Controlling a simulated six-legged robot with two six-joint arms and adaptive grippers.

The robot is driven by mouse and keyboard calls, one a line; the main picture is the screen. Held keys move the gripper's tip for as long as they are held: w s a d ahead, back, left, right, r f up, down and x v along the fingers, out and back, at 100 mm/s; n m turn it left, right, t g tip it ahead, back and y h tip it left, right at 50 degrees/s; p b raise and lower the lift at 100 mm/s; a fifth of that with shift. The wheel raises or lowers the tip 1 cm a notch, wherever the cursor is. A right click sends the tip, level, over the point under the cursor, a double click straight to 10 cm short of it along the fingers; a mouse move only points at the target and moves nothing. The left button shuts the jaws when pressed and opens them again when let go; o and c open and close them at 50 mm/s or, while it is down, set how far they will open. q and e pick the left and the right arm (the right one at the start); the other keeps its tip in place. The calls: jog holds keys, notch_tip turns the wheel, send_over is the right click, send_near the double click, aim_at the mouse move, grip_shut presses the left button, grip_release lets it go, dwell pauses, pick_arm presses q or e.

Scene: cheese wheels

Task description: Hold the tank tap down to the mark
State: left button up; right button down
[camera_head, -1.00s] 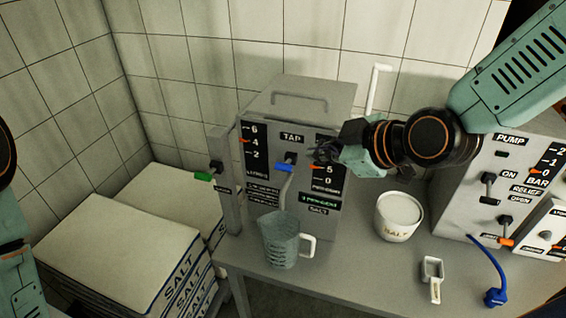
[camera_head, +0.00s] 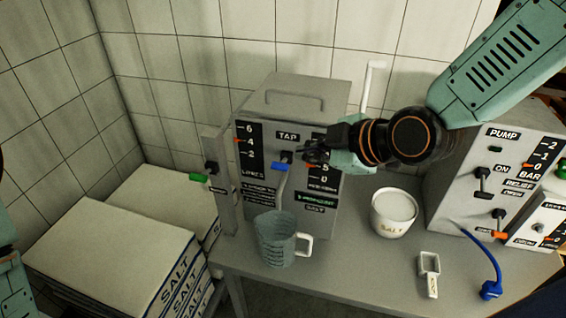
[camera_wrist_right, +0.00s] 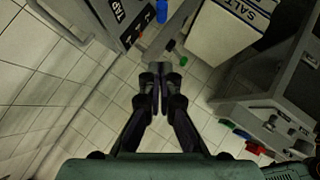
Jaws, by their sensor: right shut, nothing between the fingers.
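The grey tank (camera_head: 262,135) stands at the back of the bench with a TAP label on its front. Its tap (camera_head: 281,167) has a blue handle below a dark knob; the blue also shows at the top of the right wrist view (camera_wrist_right: 162,11). My right gripper (camera_head: 303,155) is shut and empty, just right of the tap. In the wrist view its fingertips (camera_wrist_right: 158,72) are apart from the blue handle. A litre scale (camera_head: 249,152) has an orange pointer near 4. A clear grey jug (camera_head: 276,240) with a white handle stands below the tap. My left gripper is out of view.
The pump box (camera_head: 470,180) with levers and a blue hose (camera_head: 492,260) is at right. A green-handled lever (camera_head: 200,177) and salt sacks (camera_head: 110,250) are at left.

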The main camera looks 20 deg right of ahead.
jog(key=f, duration=0.1)
send_near(275, 164)
jog(key=x, duration=0.5)
jog(key=shift+w+a+f, duration=0.15)
jog(key=shift+w+a, duration=0.05)
jog(key=shift+w, duration=0.05)
jog(key=shift+w+f, duration=0.1)
jog(key=shift+f, duration=0.05)
jog(key=shift+a, duration=0.1)
